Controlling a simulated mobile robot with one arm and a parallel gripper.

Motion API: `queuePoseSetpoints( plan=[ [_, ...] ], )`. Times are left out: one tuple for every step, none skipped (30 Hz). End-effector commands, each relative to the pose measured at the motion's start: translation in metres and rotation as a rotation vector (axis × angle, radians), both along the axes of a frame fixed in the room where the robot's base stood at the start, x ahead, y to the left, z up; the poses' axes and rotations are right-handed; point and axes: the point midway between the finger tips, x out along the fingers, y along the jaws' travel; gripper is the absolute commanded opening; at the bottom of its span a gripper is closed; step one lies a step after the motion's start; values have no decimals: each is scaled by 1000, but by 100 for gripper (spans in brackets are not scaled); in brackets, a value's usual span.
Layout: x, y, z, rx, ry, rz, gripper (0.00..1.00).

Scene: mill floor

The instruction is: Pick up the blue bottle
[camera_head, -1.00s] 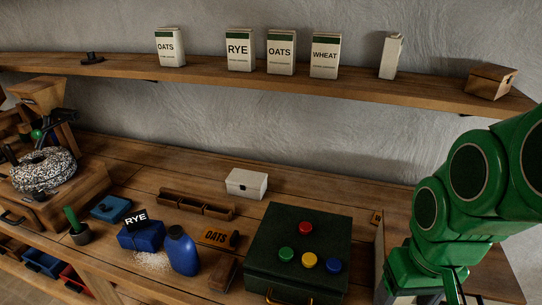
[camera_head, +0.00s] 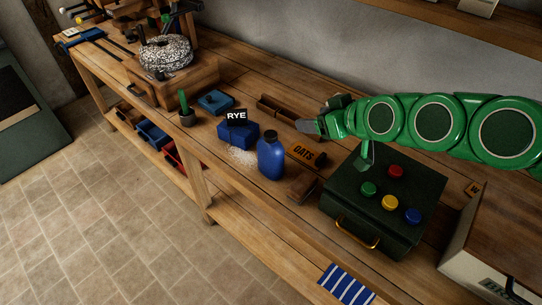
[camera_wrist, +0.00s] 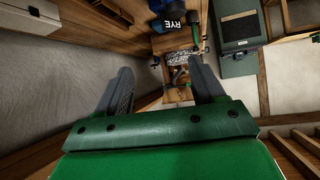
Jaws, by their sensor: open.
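The blue bottle (camera_head: 271,158), with a dark cap, stands upright on the wooden workbench (camera_head: 255,85) in the head view. It is beside the blue RYE box (camera_head: 238,137) and some spilled grain. My gripper (camera_head: 310,126) is above the bench, up and to the right of the bottle and apart from it. In the wrist view my gripper (camera_wrist: 163,74) has its two grey fingers spread with nothing held between them. The RYE box shows at the top there (camera_wrist: 175,22). I cannot make out the bottle for sure in the wrist view.
A dark green box (camera_head: 345,200) with coloured buttons stands right of the bottle. An orange OATS tag (camera_head: 305,153) and a wooden block (camera_head: 301,188) lie between them. A potted cactus (camera_head: 186,110) and a millstone (camera_head: 166,54) are further left. Tiled floor is open in front.

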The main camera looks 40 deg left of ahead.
Motion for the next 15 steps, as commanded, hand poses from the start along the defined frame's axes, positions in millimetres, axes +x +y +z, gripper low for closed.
queuePoseSetpoints(
  plan=[
    [-3, 11, 1, 27, -7, 16, 68],
    [-4, 16, 3, 42, -11, 24, 68],
    [-6, 23, 4, 61, -17, 35, 68],
    [-7, 28, 6, 75, -23, 41, 68],
    [-8, 33, 7, 90, -28, 47, 68],
    [-9, 39, 9, 110, -34, 55, 68],
    [-11, 43, 11, 123, -37, 61, 68],
    [-12, 47, 12, 134, -41, 67, 68],
    [-13, 52, 13, 149, -46, 73, 68],
    [-14, 56, 13, 160, -48, 78, 68],
    [-15, 59, 14, 172, -50, 82, 68],
    [-17, 64, 16, 187, -55, 87, 68],
    [-18, 68, 17, 200, -58, 91, 68],
    [-18, 71, 18, 212, -61, 95, 68],
    [-17, 70, 14, 209, -61, 92, 68]
  ],
)
